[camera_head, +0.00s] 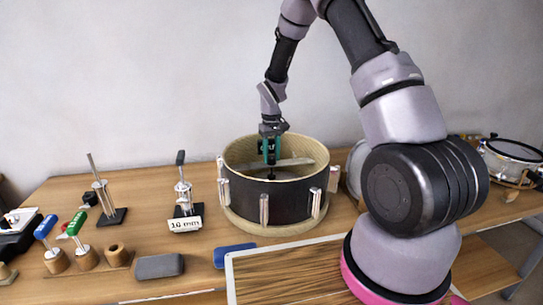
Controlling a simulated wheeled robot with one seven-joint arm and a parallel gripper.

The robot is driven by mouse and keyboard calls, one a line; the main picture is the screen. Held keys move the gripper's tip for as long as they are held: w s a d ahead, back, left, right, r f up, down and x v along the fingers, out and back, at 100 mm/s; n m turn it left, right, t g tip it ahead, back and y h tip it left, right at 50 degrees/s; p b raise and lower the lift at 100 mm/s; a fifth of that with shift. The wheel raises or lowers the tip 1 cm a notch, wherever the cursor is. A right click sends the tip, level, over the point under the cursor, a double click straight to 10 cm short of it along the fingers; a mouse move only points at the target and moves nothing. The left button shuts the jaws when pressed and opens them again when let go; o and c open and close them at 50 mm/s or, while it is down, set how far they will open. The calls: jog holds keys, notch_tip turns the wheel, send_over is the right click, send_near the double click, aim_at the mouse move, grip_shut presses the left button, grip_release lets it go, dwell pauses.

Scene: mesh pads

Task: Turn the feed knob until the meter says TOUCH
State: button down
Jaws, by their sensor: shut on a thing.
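The drum shell (238,198), black with a pale wooden rim and metal lugs, stands open side up on a round wooden base. A pale crossbar (295,162) spans its inside. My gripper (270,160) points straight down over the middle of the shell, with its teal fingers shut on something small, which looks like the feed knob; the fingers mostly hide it. A small dark part (271,174) shows just below the fingertips. A dark display (261,146), seemingly the meter, sits behind the fingers; its lettering is partly covered and I cannot read it.
A metal stand with a "10 mm" label (185,224) is left of the shell, and another stand (107,208) is further left. A snare drum (513,158) is far right.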

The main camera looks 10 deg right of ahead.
aim_at(272, 157)
jog(key=shift+m, duration=1.3)
jog(key=shift+c, duration=2.3)
grip_release()
notch_tip(272, 157, up, 11)
